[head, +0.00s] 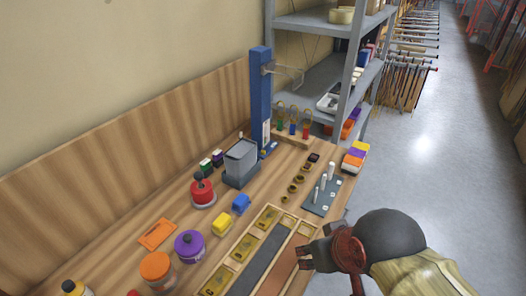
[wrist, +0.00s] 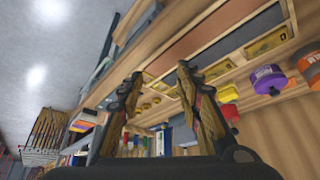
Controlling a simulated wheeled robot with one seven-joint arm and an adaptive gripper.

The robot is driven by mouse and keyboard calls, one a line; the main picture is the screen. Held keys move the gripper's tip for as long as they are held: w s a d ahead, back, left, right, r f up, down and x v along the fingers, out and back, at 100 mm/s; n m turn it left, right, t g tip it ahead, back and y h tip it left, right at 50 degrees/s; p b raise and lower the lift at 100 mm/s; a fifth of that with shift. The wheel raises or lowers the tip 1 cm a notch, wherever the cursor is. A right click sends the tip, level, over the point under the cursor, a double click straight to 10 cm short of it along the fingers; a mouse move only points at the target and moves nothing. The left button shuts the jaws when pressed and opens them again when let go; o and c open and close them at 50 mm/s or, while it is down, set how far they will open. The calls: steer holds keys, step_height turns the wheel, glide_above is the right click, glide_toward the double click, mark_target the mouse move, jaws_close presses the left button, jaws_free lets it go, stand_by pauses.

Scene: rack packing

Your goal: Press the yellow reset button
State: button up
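I cannot pick out a yellow reset button for certain. A small yellow block-like piece (head: 222,223) sits on the wooden bench next to a blue one (head: 241,203); a yellow piece (wrist: 228,92) also shows in the wrist view, right of my fingers. My gripper (head: 303,257) is at the bench's right side, beside the long wooden tray, apart from the yellow block. In the wrist view my gripper (wrist: 160,72) has its two fingers spread with nothing between them.
A long wooden tray (head: 228,262) lies between my gripper and the yellow block. Purple (head: 189,246) and orange (head: 156,268) round containers, a red black-knobbed piece (head: 202,192) and a grey box (head: 241,162) stand on the bench. A blue post (head: 261,95) and shelves (head: 325,78) rise behind. The aisle floor is clear.

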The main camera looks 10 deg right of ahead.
jaws_close()
stand_by(1.5)
